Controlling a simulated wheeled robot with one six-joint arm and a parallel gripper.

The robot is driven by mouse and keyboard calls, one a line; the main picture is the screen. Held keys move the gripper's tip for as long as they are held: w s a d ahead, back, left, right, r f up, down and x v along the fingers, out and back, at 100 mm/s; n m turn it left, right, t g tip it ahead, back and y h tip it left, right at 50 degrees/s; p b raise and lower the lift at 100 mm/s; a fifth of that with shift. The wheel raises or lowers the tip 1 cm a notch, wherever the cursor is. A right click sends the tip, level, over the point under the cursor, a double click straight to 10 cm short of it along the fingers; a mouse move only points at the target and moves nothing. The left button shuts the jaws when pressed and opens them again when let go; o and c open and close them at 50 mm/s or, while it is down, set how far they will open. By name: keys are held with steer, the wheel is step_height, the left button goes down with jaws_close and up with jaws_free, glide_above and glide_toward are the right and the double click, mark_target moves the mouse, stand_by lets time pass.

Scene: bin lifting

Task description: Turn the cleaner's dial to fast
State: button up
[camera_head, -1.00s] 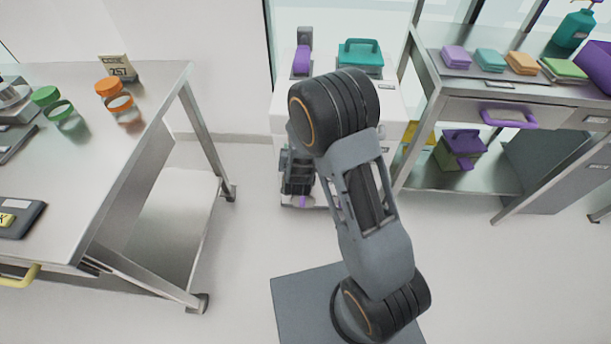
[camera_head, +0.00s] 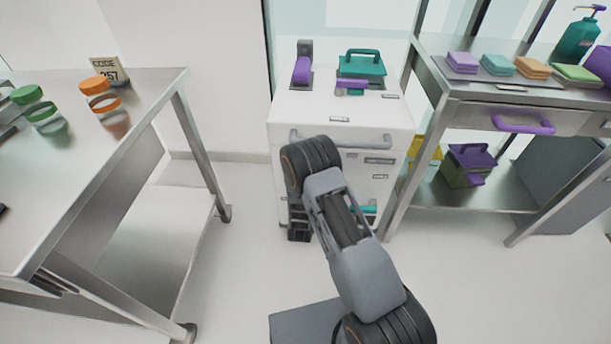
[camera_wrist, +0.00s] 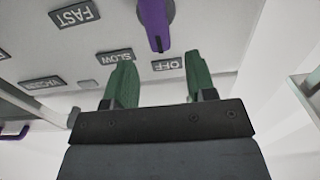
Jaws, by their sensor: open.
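The cleaner appears to be the white cabinet (camera_head: 345,115) in the head view. My arm covers part of its front. In the wrist view, a purple dial (camera_wrist: 156,20) sits at the top on a white panel, its narrow end toward the OFF label (camera_wrist: 167,64). The SLOW label (camera_wrist: 114,56) and FAST label (camera_wrist: 74,14) lie to the left, all upside down. My gripper (camera_wrist: 160,72) is open, its two green fingers apart. The dial is ahead of the gap between them, and nothing is held. My gripper is hidden in the head view.
A steel bench (camera_head: 470,100) with folded cloths and a purple drawer handle (camera_head: 523,124) stands close at right. A teal-handled lid (camera_head: 362,66) is on the cabinet top. Clear floor (camera_head: 255,200) lies left of my arm.

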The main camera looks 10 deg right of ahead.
steer(key=shift+b+x, duration=0.35)
steer(key=shift+x, duration=2.5)
steer(key=c, duration=0.7)
steer(key=shift+s+d+f+m+b, duration=0.15)
steer(key=shift+d+f+m+b, duration=0.35)
steer(key=shift+m+b, duration=2.55)
steer(key=shift+s+d+f+m+b, duration=0.15)
steer(key=shift+d+f+m+b, duration=0.35)
steer(key=shift+m+b, duration=2.55)
steer(key=shift+s+d+f+m+b, duration=0.2)
steer(key=shift+f+m+b, duration=0.4)
steer(key=shift+m+b, duration=2.45)
steer(key=shift+m+p, duration=0.85)
steer(key=shift+m, duration=0.1)
